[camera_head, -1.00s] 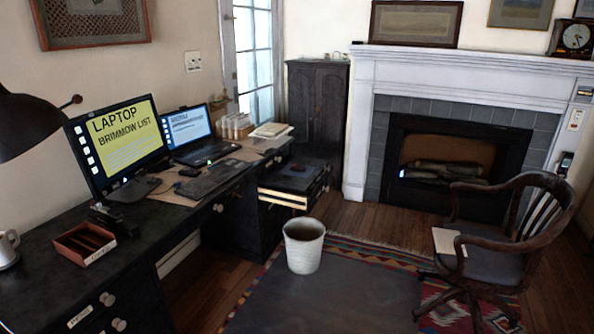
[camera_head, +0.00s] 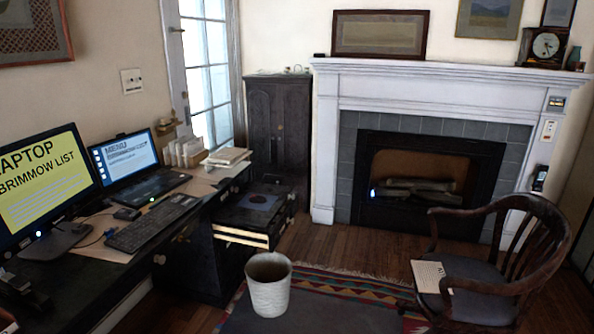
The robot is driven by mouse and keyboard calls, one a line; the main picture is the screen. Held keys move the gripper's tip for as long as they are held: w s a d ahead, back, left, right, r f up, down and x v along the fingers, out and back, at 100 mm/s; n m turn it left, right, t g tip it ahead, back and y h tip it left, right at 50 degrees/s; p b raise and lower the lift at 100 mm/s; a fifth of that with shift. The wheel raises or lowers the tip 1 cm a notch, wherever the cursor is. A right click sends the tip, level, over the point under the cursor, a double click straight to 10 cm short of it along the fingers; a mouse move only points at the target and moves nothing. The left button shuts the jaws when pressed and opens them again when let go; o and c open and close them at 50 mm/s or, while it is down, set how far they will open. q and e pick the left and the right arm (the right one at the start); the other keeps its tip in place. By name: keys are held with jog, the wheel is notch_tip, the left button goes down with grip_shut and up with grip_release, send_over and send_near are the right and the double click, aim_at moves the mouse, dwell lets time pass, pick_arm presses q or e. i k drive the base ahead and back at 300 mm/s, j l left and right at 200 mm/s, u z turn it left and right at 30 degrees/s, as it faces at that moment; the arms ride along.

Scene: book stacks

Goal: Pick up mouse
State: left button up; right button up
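A small dark object that looks like the mouse (camera_head: 127,214) lies on the desk on brown paper, just behind the black keyboard (camera_head: 152,222) and in front of the laptop (camera_head: 140,178). It is small in the view and its details are hard to make out. Neither of my grippers shows in the head view.
The desk (camera_head: 95,288) runs along the left wall with a large monitor (camera_head: 42,185) on it. A white waste bin (camera_head: 268,284) stands on the floor beside the desk. A wooden chair (camera_head: 480,275) is at the right. Bare floor lies before the fireplace (camera_head: 415,185).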

aim_at(259, 199)
jog(key=i, duration=2.05)
jog(key=l+z, duration=0.05)
jog(key=l, duration=0.1)
